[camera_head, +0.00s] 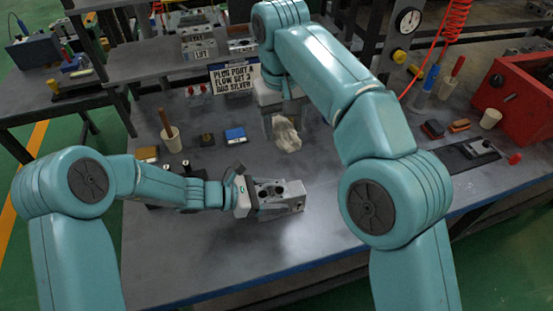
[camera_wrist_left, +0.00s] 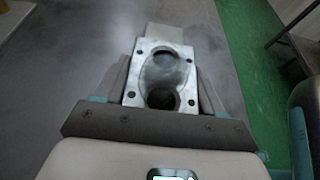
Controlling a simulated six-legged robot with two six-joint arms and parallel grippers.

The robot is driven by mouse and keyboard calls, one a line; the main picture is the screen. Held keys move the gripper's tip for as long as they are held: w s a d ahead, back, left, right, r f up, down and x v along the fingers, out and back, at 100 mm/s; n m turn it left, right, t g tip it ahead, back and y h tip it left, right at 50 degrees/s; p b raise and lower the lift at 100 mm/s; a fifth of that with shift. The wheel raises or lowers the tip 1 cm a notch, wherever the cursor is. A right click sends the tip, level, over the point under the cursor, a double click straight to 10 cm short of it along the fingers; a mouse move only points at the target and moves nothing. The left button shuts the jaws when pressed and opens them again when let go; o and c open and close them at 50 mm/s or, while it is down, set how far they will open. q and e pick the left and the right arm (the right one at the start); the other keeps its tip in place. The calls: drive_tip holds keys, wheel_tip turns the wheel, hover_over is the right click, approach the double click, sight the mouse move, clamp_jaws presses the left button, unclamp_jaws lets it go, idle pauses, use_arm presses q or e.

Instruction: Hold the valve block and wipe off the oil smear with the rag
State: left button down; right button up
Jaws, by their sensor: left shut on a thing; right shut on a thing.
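The valve block (camera_head: 283,192) is a silver-grey metal block with dark round ports on top, on the table's front middle. My left gripper (camera_head: 260,198) is shut on it from the left. In the left wrist view the block (camera_wrist_left: 132,88) sits between the gripper fingers (camera_wrist_left: 163,98). A dark grey smear (camera_wrist_left: 166,68) covers the middle of its face, near a large round port. The rag (camera_head: 286,135) is whitish and crumpled, and hangs from my right gripper (camera_head: 281,112), which is shut on it. The rag is behind the block and apart from it.
A sign card (camera_head: 234,78) stands at the table's back. A cup with a brown-handled tool (camera_head: 170,138) and a blue box (camera_head: 235,135) are behind my left arm. A red toolbox (camera_head: 515,95) is at the right. The table in front of the block is clear.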

drive_tip(key=f, duration=0.1)
drive_tip(key=a+f, duration=0.1)
drive_tip(key=f, duration=0.2)
drive_tip(key=shift+w+a+f, duration=0.2)
drive_tip(key=shift+a+f, duration=0.05)
drive_tip(key=shift+s+d+f, duration=0.2)
drive_tip(key=shift+s+f, duration=0.35)
drive_tip(key=shift+f, duration=1.25)
drive_tip(key=shift+s+d+f, duration=0.2)
drive_tip(key=shift+s+f, duration=0.35)
drive_tip(key=shift+f, duration=1.2)
drive_tip(key=shift+s+d+f, duration=0.2)
drive_tip(key=shift+s+f, duration=0.35)
drive_tip(key=shift+f, duration=1.25)
drive_tip(key=shift+f, duration=0.4)
